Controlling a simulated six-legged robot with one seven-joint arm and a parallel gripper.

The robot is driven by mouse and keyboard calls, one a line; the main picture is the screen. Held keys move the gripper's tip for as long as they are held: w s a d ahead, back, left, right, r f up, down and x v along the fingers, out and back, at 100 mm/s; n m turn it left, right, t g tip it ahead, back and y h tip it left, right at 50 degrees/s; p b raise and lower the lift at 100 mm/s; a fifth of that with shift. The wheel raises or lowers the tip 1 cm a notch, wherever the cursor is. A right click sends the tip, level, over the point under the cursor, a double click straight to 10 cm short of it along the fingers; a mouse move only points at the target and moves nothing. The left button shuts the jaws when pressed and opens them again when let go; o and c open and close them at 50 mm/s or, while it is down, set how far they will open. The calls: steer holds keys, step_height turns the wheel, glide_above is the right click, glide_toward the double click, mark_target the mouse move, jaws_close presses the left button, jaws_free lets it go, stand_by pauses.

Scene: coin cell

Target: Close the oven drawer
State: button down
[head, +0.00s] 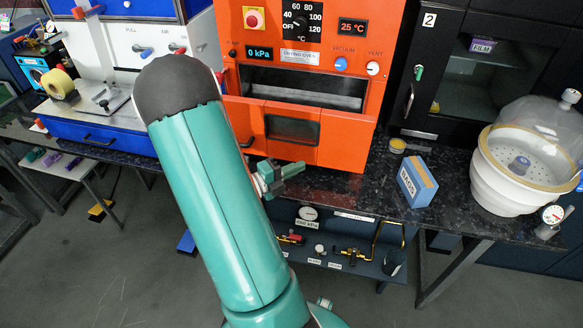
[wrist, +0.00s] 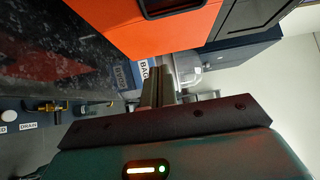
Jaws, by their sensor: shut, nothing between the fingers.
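The orange drying oven (head: 385,60) stands on the dark bench in the head view. Its drawer (head: 245,115) sits out from the oven body, with a dark handle or window on its front and the lit cavity showing above it. My gripper (head: 292,170) is shut and empty, low in front of the drawer near the bench edge, partly hidden by my arm. In the wrist view, my gripper's fingers (wrist: 158,82) are together, and an orange face of the oven or drawer (wrist: 140,25) fills the top. Contact between them cannot be told.
A blue bags box (head: 416,182) and a white vessel with a clear dome (head: 520,165) stand right of the oven. A white and blue machine (head: 115,60) stands left. Gauges and valves (head: 345,252) sit on a shelf below. Open floor lies in front.

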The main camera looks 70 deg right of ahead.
mark_target(328, 145)
steer(key=s+d, duration=0.1)
steer(key=d, duration=0.1)
steer(key=s+d, duration=0.1)
steer(key=d, duration=0.2)
steer(key=s+d, duration=0.1)
steer(key=d, duration=0.2)
steer(key=shift+s, duration=0.1)
steer(key=shift+d, duration=0.45)
steer(key=shift+d, duration=0.15)
